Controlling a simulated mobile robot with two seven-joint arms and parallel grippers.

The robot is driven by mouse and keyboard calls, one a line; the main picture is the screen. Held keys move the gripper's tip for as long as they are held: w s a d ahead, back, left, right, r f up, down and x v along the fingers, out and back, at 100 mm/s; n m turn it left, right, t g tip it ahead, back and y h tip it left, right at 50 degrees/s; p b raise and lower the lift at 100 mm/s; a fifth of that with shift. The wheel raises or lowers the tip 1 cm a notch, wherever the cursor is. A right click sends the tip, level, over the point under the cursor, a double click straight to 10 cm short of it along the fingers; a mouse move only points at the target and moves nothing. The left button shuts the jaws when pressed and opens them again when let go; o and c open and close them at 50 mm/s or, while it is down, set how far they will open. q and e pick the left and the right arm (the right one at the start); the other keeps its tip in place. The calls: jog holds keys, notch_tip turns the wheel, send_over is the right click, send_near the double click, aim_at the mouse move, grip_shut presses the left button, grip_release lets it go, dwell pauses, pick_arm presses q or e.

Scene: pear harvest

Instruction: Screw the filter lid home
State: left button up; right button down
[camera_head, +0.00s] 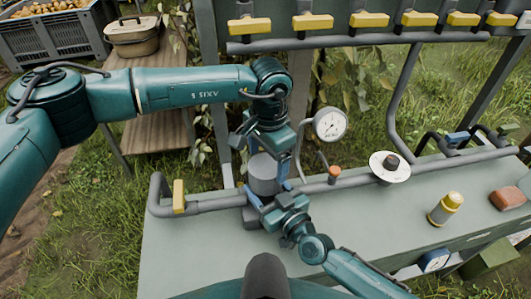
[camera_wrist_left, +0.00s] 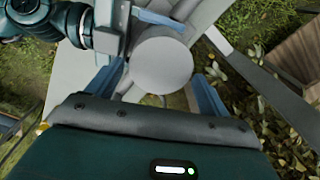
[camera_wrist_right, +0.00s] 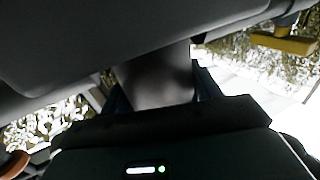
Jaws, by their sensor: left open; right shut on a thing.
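The filter is a grey upright cylinder (camera_head: 264,178) on the pipe along the bench. Its round, flat grey lid top shows in the left wrist view (camera_wrist_left: 162,65). My left gripper (camera_head: 265,163) points down from above, open, with its blue fingers on either side of the lid, apart from it in the left wrist view. My right gripper (camera_head: 270,192) reaches in from the front and is shut on the filter body, whose grey wall (camera_wrist_right: 155,80) shows between its fingers in the right wrist view. The seam between lid and body is hidden or too small to tell.
A pressure gauge (camera_head: 330,124) stands close right of the filter. A yellow-handled valve (camera_head: 179,196) is on the pipe to the left. A white disc (camera_head: 389,167), yellow-capped bottle (camera_head: 445,208) and brown block (camera_head: 507,198) are further right. Yellow valves (camera_head: 310,22) line the pipe above.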

pick_arm(q)
jog(key=shift+d+r+n, duration=0.3)
jog(key=shift+n, duration=0.4)
jog(key=n, duration=0.4)
jog(key=shift+s+r, duration=0.1)
jog(key=n, duration=0.4)
jog(key=shift+d+r+n, duration=0.1)
jog(key=shift+d+n, duration=0.05)
jog(key=shift+n, duration=0.25)
jog(key=n, duration=0.4)
jog(key=shift+r, duration=0.15)
jog(key=n, duration=0.5)
jog(key=shift+r, duration=0.1)
jog(key=n, duration=0.6)
jog(key=shift+r+n, duration=0.2)
jog(key=shift+n, duration=0.2)
jog(key=n, duration=0.4)
jog(key=shift+a+r, duration=0.1)
jog(key=shift+a, duration=0.1)
jog(key=n, duration=0.4)
jog(key=shift+a+n, duration=0.2)
jog(key=shift+n, duration=0.2)
jog(key=n, duration=0.5)
jog(key=shift+a+r, duration=0.1)
jog(key=shift+a, duration=0.15)
